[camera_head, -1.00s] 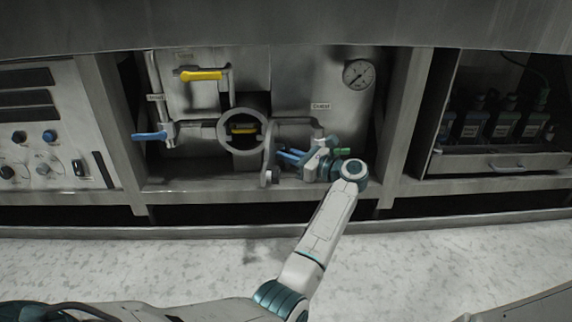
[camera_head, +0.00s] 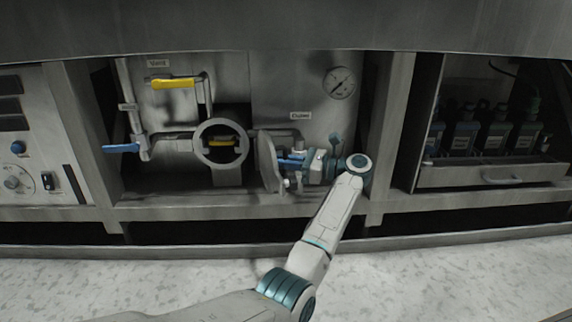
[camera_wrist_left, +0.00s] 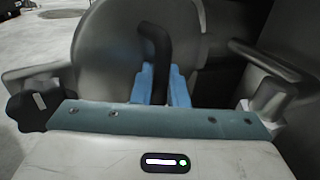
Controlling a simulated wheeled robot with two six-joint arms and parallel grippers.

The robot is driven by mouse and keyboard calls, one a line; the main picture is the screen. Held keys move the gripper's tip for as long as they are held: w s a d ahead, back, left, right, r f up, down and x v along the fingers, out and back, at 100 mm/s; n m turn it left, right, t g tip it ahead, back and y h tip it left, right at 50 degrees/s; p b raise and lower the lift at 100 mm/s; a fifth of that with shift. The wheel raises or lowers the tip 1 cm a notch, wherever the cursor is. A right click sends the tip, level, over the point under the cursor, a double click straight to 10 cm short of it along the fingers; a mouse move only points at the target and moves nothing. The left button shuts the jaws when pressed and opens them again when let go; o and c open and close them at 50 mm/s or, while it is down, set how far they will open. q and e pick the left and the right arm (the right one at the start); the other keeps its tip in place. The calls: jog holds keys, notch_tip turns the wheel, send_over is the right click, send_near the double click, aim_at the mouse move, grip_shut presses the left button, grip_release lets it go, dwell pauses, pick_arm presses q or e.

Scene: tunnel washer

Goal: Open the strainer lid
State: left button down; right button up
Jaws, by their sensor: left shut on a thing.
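The strainer lid (camera_head: 267,162) is a grey round plate standing swung out to the right of the strainer's round opening (camera_head: 221,143). The opening's ring is uncovered, with a dark inside. My left gripper (camera_head: 291,160) is at the lid's right side with its blue fingers toward it. In the left wrist view, the lid (camera_wrist_left: 110,45) fills the upper middle, and its black bar handle (camera_wrist_left: 155,50) stands between the two blue fingers (camera_wrist_left: 160,85), which are shut on it. A black knob (camera_wrist_left: 30,107) shows at the left. My right gripper is not in view.
Yellow-handled (camera_head: 174,83) and blue-handled (camera_head: 121,148) valves are left of the opening. A gauge (camera_head: 340,82) is above right. A post (camera_head: 388,140) stands right of my wrist, before a bay of bottles (camera_head: 462,135). A control panel (camera_head: 25,150) is far left.

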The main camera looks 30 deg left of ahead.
pick_arm(q)
jog(key=shift+a, duration=0.1)
jog(key=c, duration=1.5)
grip_release()
jog(key=shift+a, duration=0.1)
jog(key=shift+w+d+r, duration=0.1)
jog(key=shift+d, duration=0.4)
jog(key=shift+p+v, duration=1.7)
jog(key=shift+v, duration=3.25)
